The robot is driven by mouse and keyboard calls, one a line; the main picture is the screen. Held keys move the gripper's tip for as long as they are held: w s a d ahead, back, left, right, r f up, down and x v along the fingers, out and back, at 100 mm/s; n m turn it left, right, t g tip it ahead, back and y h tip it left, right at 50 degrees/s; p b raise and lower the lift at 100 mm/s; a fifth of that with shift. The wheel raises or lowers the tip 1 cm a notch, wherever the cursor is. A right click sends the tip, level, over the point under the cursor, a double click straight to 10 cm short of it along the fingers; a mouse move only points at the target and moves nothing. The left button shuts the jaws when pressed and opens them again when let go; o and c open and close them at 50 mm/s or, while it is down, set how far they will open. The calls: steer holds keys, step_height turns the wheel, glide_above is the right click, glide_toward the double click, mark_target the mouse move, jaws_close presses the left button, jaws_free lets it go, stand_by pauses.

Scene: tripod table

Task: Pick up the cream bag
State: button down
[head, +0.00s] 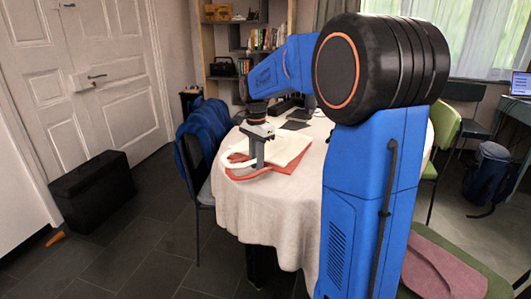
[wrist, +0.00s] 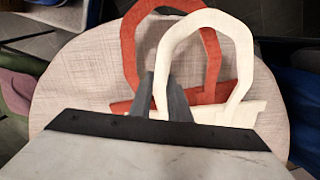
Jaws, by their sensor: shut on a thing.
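The cream bag (head: 288,148) lies flat on top of a red bag (head: 296,166) on the cloth-covered round table (head: 270,205). Its loop handle shows in the wrist view (wrist: 228,32), beside and partly over the red handle (wrist: 130,45). My gripper (head: 257,163) points down at the handle end of the bags. In the wrist view my gripper (wrist: 160,98) has one leg of the cream handle between its fingers and is shut on it. My gripper body hides most of both bags' bodies there.
A chair with a blue garment (head: 200,130) stands close to the table's left side. Dark items (head: 295,120) lie farther back on the table. A black case (head: 95,190) stands on the floor by the door. Green chairs are at the right.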

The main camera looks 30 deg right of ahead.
step_height(320, 180, up, 28)
stand_by(0.5)
stand_by(0.5)
